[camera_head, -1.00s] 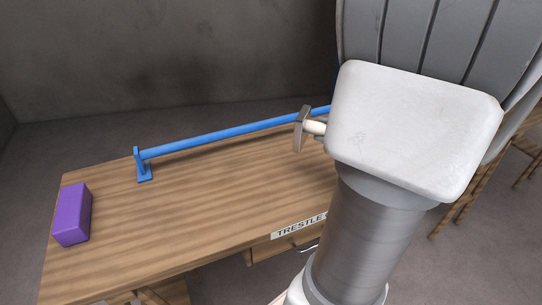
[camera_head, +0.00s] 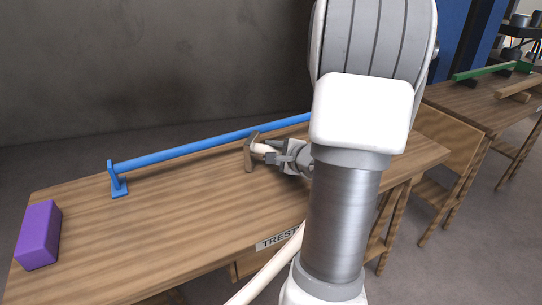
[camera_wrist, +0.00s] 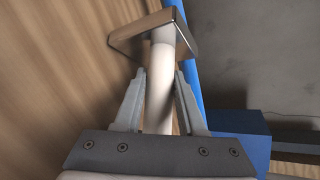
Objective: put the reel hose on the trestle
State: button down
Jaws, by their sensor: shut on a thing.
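The reel hose appears to be the piece in my gripper: a pale tube with a square brown end plate (camera_head: 250,155). In the wrist view the pale tube (camera_wrist: 161,72) runs between both fingers to the plate. My gripper (camera_head: 272,155) is shut on the tube, over the right part of the wooden table labelled TRESTLE (camera_head: 190,225). The plate is close to the tabletop and just in front of the blue bar; I cannot tell whether it touches the wood. My arm hides part of the table's right side.
A long blue bar (camera_head: 200,147) on a foot runs along the table's back. A purple block (camera_head: 38,235) stands at the left end. The tabletop between them is clear. Another wooden table (camera_head: 480,105) with a green bar (camera_head: 485,72) stands at the right.

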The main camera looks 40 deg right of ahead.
jog(key=shift+f, duration=0.25)
jog(key=c, duration=0.5)
grip_release()
jog(key=shift+r, duration=0.15)
jog(key=shift+s+r, duration=0.1)
jog(key=shift+r, duration=0.1)
jog(key=p+v, duration=0.2)
jog(key=v, duration=0.9)
jog(key=shift+s+p, duration=0.4)
jog(key=shift+a, duration=0.15)
